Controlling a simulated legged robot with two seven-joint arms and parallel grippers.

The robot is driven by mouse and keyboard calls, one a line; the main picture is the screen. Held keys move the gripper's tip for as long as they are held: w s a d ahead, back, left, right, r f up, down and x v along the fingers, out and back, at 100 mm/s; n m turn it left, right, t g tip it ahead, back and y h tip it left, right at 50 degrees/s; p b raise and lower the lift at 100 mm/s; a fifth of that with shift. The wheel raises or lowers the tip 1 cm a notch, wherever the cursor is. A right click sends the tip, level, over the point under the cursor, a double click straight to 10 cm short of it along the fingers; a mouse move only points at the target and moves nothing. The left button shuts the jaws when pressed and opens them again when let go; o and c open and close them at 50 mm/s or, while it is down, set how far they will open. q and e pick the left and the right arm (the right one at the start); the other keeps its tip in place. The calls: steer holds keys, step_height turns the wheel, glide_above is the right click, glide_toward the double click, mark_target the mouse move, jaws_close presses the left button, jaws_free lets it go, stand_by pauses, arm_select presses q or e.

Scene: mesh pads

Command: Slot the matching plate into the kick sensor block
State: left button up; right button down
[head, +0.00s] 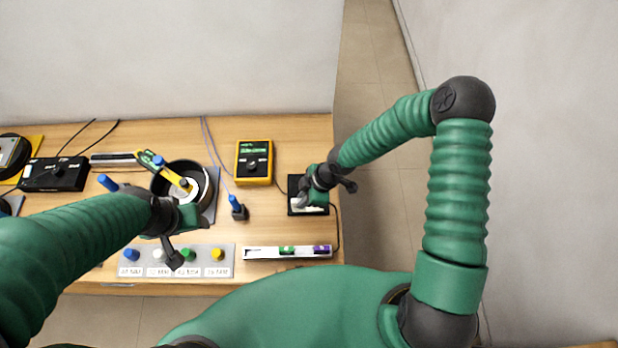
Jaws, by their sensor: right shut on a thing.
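My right gripper (312,198) is low over a black square pad (293,184) at the right end of the table. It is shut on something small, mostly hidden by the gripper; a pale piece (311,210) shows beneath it. I cannot tell whether that piece is held or lies on the pad. A white rack (263,253) at the front right bears a green plate (287,250) and a purple plate (320,250). A small dark block (239,213) with a blue top and a cable stands mid-table. My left gripper (189,241) looks open and empty above a labelled strip. I cannot tell which block is the kick sensor.
The labelled grey strip (205,268) carries blue, white, green and yellow knobs. A round black pot-like drum (163,183) stands behind my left arm. A yellow meter (254,162) lies at the back, a black box (55,174) at the left. Thin cables cross the table.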

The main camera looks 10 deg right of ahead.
steer(key=w+d, duration=0.1)
steer(key=w, duration=0.1)
steer(key=w+d, duration=0.2)
steer(key=w+d+f+b, duration=0.1)
steer(key=w, duration=0.1)
steer(key=shift+w+d, duration=0.25)
steer(key=shift+w, duration=0.05)
steer(key=f+b, duration=0.1)
steer(key=w+f+b, duration=0.1)
steer(key=f+b, duration=0.1)
steer(key=shift+a+f, duration=0.15)
steer(key=shift+w+f, duration=0.1)
steer(key=shift+f, duration=0.1)
steer(key=shift+r, duration=0.15)
steer(key=shift+d, duration=0.2)
steer(key=c, duration=1.5)
jaws_free()
steer(key=shift+d, duration=0.1)
arm_select(q)
steer(key=f, duration=0.1)
steer(key=d+f, duration=0.1)
steer(key=f, duration=0.1)
steer(key=shift+w+f, duration=0.1)
steer(key=shift+f, duration=0.1)
arm_select(e)
steer(key=shift+o, duration=0.5)
arm_select(q)
steer(key=shift+a, duration=0.1)
